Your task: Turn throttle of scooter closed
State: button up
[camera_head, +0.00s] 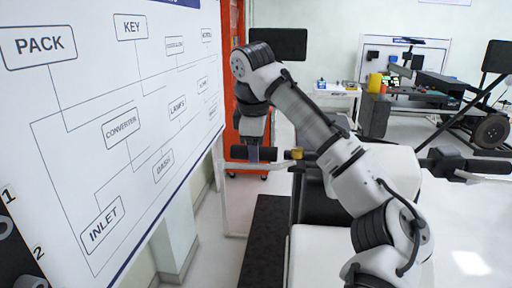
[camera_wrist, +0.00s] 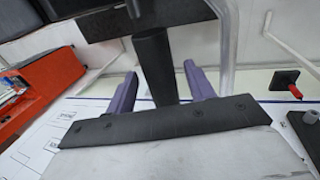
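The scooter's throttle grip (camera_head: 266,154) is a black cylinder on the left end of the handlebar, beside a brass-coloured collar (camera_head: 297,154). My gripper (camera_head: 253,154) points down at the grip's outer end in the head view. In the wrist view, the dark grip (camera_wrist: 155,62) lies between the two purple fingers of my gripper (camera_wrist: 160,70). The fingers are apart, with narrow gaps showing beside the grip. I cannot tell whether either finger touches it. My arm hides part of the scooter and the middle of the handlebar.
A whiteboard (camera_head: 100,90) with a labelled diagram stands close on the left. An orange cabinet (camera_head: 232,110) is behind my gripper. The other handlebar grip (camera_head: 447,163) is at the right. A cluttered workbench (camera_head: 415,97) stands at the back right.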

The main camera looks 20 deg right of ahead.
jog(key=c, duration=0.9)
jog(key=shift+c, duration=0.2)
jog(key=shift+f+b, duration=0.1)
jog(key=shift+b, duration=0.2)
jog(key=shift+s+f+t+b, duration=0.15)
jog(key=shift+t+b, duration=0.35)
jog(key=shift+b, duration=0.25)
jog(key=t+h+b, duration=0.1)
jog(key=t+b, duration=0.1)
jog(key=b, duration=0.1)
jog(key=shift+a+f, duration=0.15)
jog(key=t+h+b, duration=0.1)
jog(key=t+b, duration=0.1)
jog(key=shift+s+b, duration=0.2)
jog(key=shift+b, duration=0.15)
jog(key=shift+r+b, duration=0.2)
jog(key=shift+b, duration=0.15)
